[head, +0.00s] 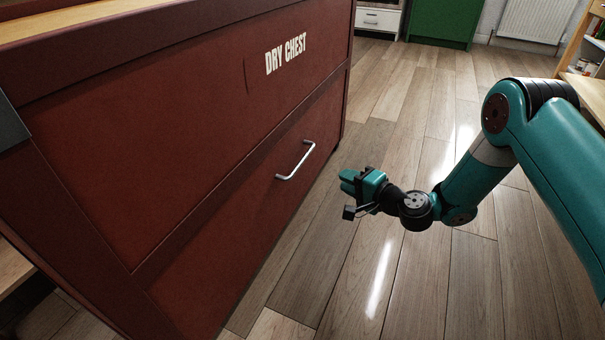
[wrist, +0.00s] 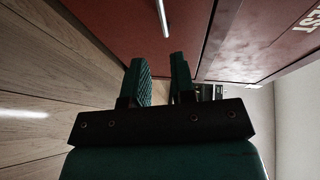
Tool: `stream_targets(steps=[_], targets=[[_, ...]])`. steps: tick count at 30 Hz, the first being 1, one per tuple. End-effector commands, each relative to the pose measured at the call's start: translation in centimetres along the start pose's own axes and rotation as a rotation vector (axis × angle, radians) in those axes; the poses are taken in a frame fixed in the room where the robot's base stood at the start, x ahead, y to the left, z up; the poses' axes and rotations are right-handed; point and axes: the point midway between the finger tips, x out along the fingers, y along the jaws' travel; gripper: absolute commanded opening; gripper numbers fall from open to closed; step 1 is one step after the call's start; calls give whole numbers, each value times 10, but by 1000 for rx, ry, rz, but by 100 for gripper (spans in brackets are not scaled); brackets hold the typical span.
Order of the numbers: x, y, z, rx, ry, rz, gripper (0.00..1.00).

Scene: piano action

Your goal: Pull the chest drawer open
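The red dry chest (head: 190,120) stands at the left in the head view, with white "DRY CHEST" lettering on its upper part. Its lower drawer front (head: 225,230) bears a silver bar handle (head: 295,161) and looks closed. The handle also shows at the top of the wrist view (wrist: 162,17), ahead of the fingertips. My gripper (head: 348,182) is to the right of the handle, apart from it, pointing toward the chest. In the wrist view its two green fingers (wrist: 160,72) stand apart with nothing between them.
Wooden floor (head: 400,270) lies clear around and below my arm. A green cabinet (head: 445,22), a white drawer unit (head: 378,20) and a radiator (head: 531,19) stand at the back. A wooden shelf unit (head: 578,45) is at the far right.

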Motion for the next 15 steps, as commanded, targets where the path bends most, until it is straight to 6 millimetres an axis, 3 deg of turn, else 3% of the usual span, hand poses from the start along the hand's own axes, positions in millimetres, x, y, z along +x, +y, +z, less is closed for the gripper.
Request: stream_targets(steps=[5,15], targets=[[22,2,1,-5,-1,-5,24],[100,5,2,-7,-3,-6,24]])
